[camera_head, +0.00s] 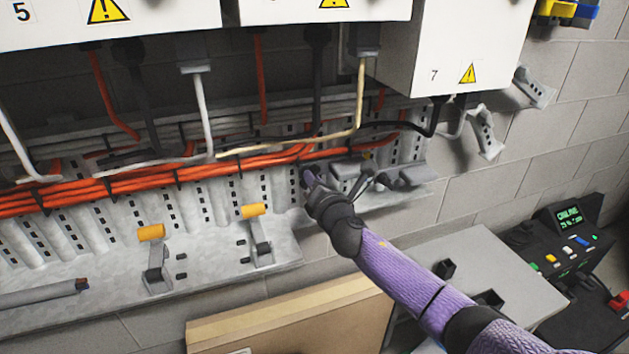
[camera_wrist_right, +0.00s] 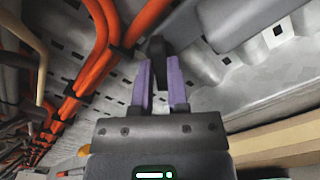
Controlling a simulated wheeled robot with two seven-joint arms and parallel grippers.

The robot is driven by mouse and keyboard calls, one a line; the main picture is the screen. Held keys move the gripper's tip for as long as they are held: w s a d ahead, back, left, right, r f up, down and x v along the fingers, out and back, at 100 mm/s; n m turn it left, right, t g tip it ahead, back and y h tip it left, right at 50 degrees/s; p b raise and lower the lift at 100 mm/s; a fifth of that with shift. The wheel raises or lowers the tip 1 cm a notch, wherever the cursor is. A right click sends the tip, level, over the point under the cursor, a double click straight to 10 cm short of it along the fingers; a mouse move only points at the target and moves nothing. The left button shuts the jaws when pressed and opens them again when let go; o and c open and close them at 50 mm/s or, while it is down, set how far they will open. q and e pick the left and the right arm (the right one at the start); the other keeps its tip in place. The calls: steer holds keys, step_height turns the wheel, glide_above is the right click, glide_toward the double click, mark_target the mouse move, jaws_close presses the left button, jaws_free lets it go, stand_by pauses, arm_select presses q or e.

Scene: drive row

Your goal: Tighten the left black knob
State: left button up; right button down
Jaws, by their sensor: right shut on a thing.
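My right gripper (camera_head: 313,184) reaches in from the lower right to the perforated metal tray, just below the orange cables. In the right wrist view its two purple fingers (camera_wrist_right: 159,75) are closed on a small black knob (camera_wrist_right: 157,47) at the tray's surface. In the head view the knob is mostly hidden by the gripper, and I cannot tell how tight it is. No second black knob can be made out clearly. My left gripper is not in view.
Orange cables (camera_head: 130,180) run along the tray (camera_head: 215,205) close to the gripper. White cabinets (camera_head: 450,50) hang above with cables dropping down. Yellow-handled levers (camera_head: 253,211) stand at left. A cardboard box (camera_head: 290,315) and a black control panel (camera_head: 565,250) lie below.

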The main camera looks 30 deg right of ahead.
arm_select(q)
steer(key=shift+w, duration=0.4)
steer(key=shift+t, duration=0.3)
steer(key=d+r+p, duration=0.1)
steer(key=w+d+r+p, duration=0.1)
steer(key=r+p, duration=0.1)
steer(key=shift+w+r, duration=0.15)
arm_select(e)
steer(key=m, duration=1.9)
steer(key=shift+f+m, duration=0.15)
steer(key=shift+m, duration=0.15)
arm_select(q)
steer(key=shift+p, duration=0.3)
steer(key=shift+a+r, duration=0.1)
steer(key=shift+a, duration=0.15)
arm_select(e)
steer(key=shift+m, duration=0.3)
